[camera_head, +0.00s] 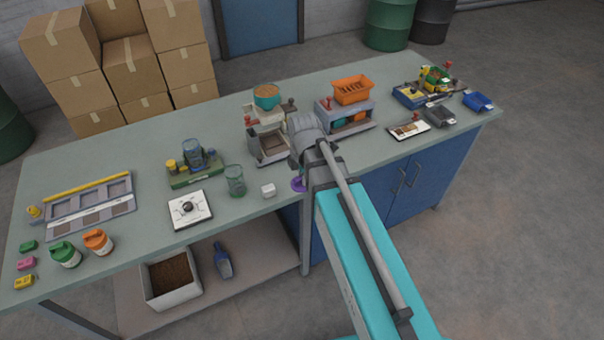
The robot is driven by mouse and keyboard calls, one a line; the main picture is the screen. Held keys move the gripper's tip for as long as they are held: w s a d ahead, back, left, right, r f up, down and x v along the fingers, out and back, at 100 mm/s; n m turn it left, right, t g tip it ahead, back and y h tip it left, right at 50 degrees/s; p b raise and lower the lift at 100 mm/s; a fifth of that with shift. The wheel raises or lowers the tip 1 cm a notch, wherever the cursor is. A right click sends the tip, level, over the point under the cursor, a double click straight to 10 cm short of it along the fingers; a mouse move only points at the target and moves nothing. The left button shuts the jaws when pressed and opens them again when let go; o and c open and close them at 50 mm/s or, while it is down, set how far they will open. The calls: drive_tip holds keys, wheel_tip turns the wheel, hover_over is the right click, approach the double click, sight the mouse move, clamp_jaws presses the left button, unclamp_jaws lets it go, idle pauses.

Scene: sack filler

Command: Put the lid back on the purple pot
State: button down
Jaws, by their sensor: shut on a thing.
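A small part of a purple thing (298,184) shows at the table's front edge, just left of my arm. The rest is hidden behind the arm, and I cannot tell whether this is the purple pot or its lid. My gripper (295,163) is just above it, below the grey wrist, and mostly hidden. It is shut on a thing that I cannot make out. No other purple pot or lid shows.
The long workbench (150,145) holds a white block (268,190), a green-tinted glass (235,180) and a white scale (190,209) left of my arm. A green pot (66,255) and an orange pot (98,242) stand far left. An orange basket (352,90) is behind right.

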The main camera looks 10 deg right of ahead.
drive_tip(key=shift+w, duration=0.15)
idle(0.4)
drive_tip(key=w+d+m, duration=0.3)
drive_tip(key=w, duration=0.5)
drive_tip(key=w+d+m, duration=0.3)
drive_tip(key=w, duration=0.6)
drive_tip(key=shift+w+r+m+p, duration=0.25)
drive_tip(key=shift+r+m+p, duration=0.05)
drive_tip(key=shift+m, duration=0.1)
drive_tip(key=shift+f, duration=0.15)
drive_tip(key=shift+f+b, duration=3.05)
drive_tip(key=shift+b, duration=0.15)
drive_tip(key=shift+f, duration=0.2)
drive_tip(key=c, duration=0.6)
unclamp_jaws()
